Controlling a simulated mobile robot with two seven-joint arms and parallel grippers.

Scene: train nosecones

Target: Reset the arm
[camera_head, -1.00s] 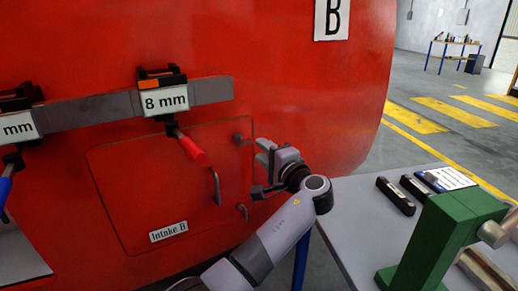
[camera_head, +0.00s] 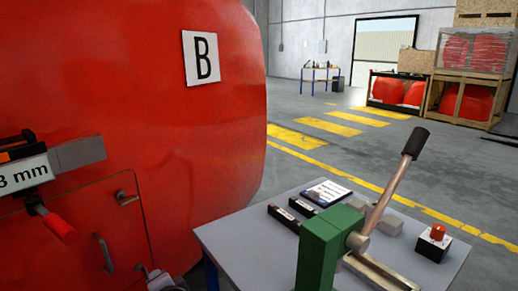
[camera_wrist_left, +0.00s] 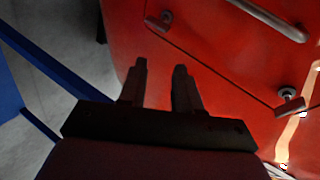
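My left gripper fills the middle of the left wrist view (camera_wrist_left: 160,80). Its two dark fingers stand apart with nothing between them. Behind them is the red nosecone (camera_wrist_left: 215,50), with the hatch's handle (camera_wrist_left: 270,18) and two small latches near the gripper. In the head view only a grey part of my arm shows at the bottom edge, just below the hatch (camera_head: 90,230) and left of the table; the fingertips cannot be made out there. My right gripper is in neither view.
The grey table (camera_head: 245,240) stands right of the nosecone (camera_head: 140,100). It carries a green press (camera_head: 322,250) with a raised lever (camera_head: 400,170), black blocks and a box with a red button (camera_head: 433,240). Blue table legs (camera_wrist_left: 50,65) are near my left gripper. The floor beyond is open.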

